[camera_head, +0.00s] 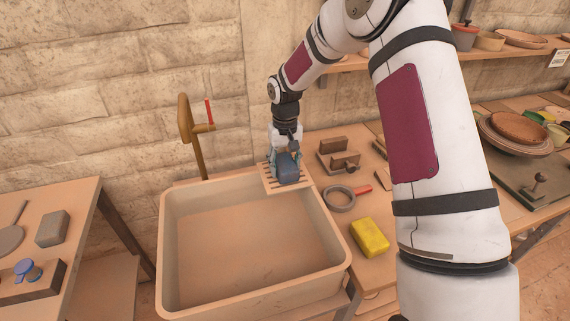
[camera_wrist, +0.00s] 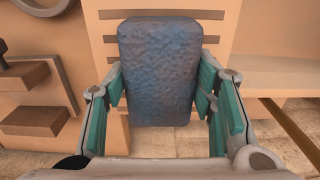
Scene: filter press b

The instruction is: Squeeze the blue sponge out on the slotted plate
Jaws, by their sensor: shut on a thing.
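The blue sponge (camera_head: 288,168) is at the slotted plate (camera_head: 273,183), which sits at the back right corner of the basin. My gripper (camera_head: 286,160) is above the plate, pointing down, with the sponge between its fingers. In the wrist view the sponge (camera_wrist: 160,72) stands between the two teal finger pads of my gripper (camera_wrist: 162,95), one on each side. The slots of the plate (camera_wrist: 105,40) show behind it. I cannot tell whether the sponge touches the plate.
The large basin (camera_head: 171,240) is empty, with a brass tap (camera_head: 186,120) behind it. To the right lie a yellow sponge (camera_head: 370,237), a grey ring with a red handle (camera_head: 340,199) and brown blocks (camera_head: 338,155). A left table (camera_head: 75,210) holds a grey block (camera_head: 52,229).

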